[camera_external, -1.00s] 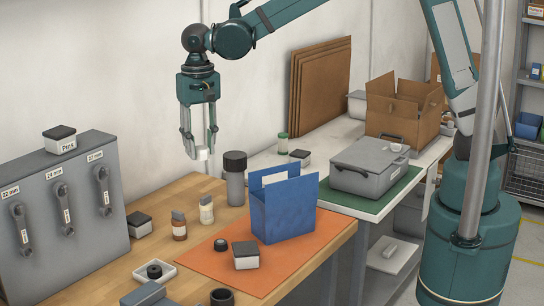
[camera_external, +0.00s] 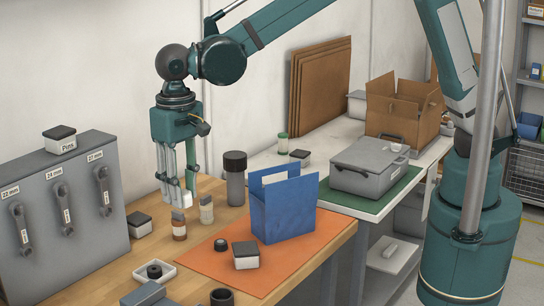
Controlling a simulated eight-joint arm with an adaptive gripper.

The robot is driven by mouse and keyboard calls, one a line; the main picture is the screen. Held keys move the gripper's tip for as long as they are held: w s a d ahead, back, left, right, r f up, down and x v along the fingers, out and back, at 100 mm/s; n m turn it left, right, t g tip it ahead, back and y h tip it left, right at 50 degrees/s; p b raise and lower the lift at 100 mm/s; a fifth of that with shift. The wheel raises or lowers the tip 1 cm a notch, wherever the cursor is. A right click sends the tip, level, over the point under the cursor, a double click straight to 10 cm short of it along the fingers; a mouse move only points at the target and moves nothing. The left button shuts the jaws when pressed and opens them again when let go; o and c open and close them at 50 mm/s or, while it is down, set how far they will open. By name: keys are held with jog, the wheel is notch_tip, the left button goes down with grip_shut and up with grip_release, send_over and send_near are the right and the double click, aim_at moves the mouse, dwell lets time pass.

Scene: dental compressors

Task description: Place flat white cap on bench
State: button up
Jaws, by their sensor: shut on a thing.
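My gripper (camera_external: 176,192) points straight down over the back part of the wooden bench (camera_external: 98,278). Its fingers are shut on a small white piece (camera_external: 181,199), which looks like the flat white cap. The cap is partly hidden by the fingers, and its exact shape is too small to tell. It hangs low, just behind and above the small brown bottle with a grey top (camera_external: 179,227). I cannot tell whether the cap touches anything below it.
A blue holder (camera_external: 284,208) stands on the orange mat (camera_external: 215,262).

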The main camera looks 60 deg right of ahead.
jog(key=s+a+n, duration=0.1)
jog(key=s+a, duration=0.3)
send_over(191, 291)
notch_tip(191, 291, down, 11)
jog(key=shift+f, duration=0.1)
dwell(0.4)
jog(key=shift+f, duration=3.1)
jog(key=shift+f, duration=1.9)
jog(key=shift+f, duration=0.2)
jog(key=o, duration=0.9)
jog(key=shift+r, duration=0.1)
jog(key=shift+c, duration=0.2)
